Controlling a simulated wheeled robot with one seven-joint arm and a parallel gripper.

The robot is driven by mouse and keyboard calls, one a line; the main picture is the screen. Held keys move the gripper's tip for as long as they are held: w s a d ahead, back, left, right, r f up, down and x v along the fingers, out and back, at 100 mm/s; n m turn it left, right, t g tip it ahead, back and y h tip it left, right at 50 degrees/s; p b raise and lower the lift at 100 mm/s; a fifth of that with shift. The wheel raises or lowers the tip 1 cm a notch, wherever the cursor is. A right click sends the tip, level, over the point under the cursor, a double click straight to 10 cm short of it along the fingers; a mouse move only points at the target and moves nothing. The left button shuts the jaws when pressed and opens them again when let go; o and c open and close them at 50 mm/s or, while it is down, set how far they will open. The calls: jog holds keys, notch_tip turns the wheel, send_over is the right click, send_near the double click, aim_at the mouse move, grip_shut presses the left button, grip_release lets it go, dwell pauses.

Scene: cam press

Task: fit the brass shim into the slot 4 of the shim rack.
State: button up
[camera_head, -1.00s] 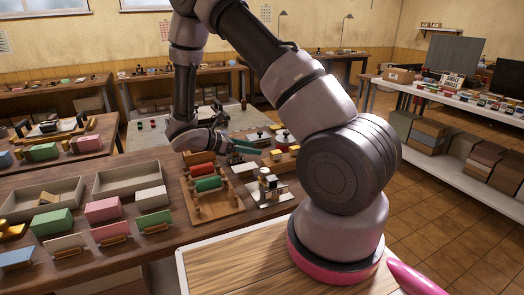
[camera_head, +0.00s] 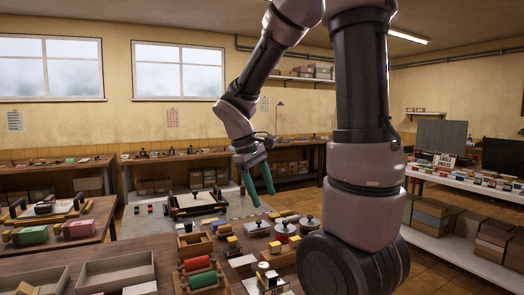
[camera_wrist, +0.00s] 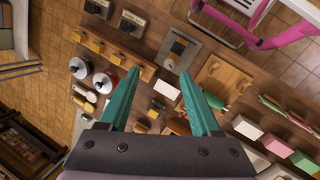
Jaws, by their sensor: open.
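My gripper (camera_head: 262,195) has two long teal fingers, spread apart with nothing between them. It hangs in the air above and behind the near workbench. In the wrist view the open fingers (camera_wrist: 159,73) point down over the bench, clear of everything on it. A brown strip with several small yellow blocks (camera_wrist: 105,45) lies beyond the left finger; I cannot tell whether it is the shim rack. Another yellow piece (camera_wrist: 178,47) sits on a grey plate with a dark block. I cannot pick out the brass shim or slot 4 for sure.
A wooden tray holds a red roll (camera_head: 195,263) and a green roll (camera_head: 202,280). Lidded pots (camera_head: 285,230) stand to their right. Open grey bins (camera_head: 115,270) are at the left. A dark-framed fixture (camera_head: 197,203) stands behind. A shelf (camera_head: 460,190) of small items runs along the right.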

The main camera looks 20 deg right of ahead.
jog(key=s+a+r+m+t+y, duration=0.3)
jog(key=s+r+m+t+y, duration=0.2)
jog(key=r, duration=0.7)
jog(key=s+m+t, duration=0.2)
jog(key=s+m, duration=0.1)
jog(key=shift+a+r+m+t+y, duration=0.2)
jog(key=shift+r+m+t+y, duration=0.1)
jog(key=shift+t, duration=0.1)
jog(key=shift+c, duration=0.2)
